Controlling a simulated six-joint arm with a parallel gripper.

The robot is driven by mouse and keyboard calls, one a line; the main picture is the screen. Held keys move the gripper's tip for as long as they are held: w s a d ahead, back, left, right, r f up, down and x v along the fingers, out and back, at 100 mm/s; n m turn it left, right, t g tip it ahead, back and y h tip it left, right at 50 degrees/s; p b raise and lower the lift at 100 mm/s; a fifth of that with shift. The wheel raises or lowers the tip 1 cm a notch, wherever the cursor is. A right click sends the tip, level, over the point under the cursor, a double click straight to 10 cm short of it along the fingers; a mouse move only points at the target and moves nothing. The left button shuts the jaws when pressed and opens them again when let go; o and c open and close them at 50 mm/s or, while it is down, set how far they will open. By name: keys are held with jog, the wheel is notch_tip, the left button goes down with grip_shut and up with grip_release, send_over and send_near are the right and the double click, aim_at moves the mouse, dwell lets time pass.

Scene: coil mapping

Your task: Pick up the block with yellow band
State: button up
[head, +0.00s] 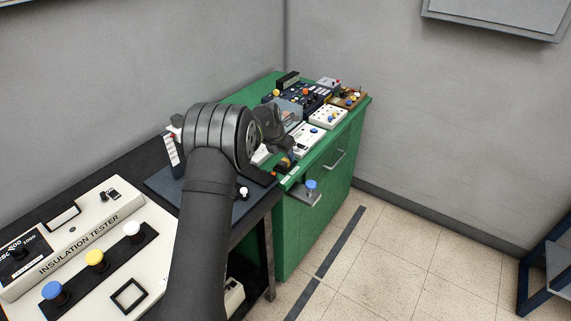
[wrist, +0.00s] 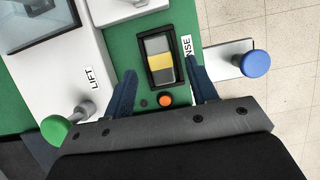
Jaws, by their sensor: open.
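The block with the yellow band (wrist: 160,61) shows in the wrist view as a small grey piece with a yellow stripe across its middle. It sits inside a black rectangular frame (wrist: 149,70) on the green surface. My gripper (wrist: 161,72) is open, with one dark blue finger to the left of the block and one to the right. The fingers appear apart from it, and nothing is between them but the view of the block. How high they are above the surface I cannot tell.
An orange button (wrist: 165,100) lies just below the frame. A blue knob (wrist: 256,63) on a white plate is at the right, a green knob (wrist: 55,128) at the lower left. In the head view the green cabinet (head: 318,197) carries several instrument boxes behind my arm.

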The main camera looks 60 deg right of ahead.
aim_at(286, 160)
jog(key=x, duration=0.3)
jog(key=shift+f, duration=0.1)
jog(key=c, duration=1)
jog(key=shift+c, duration=0.7)
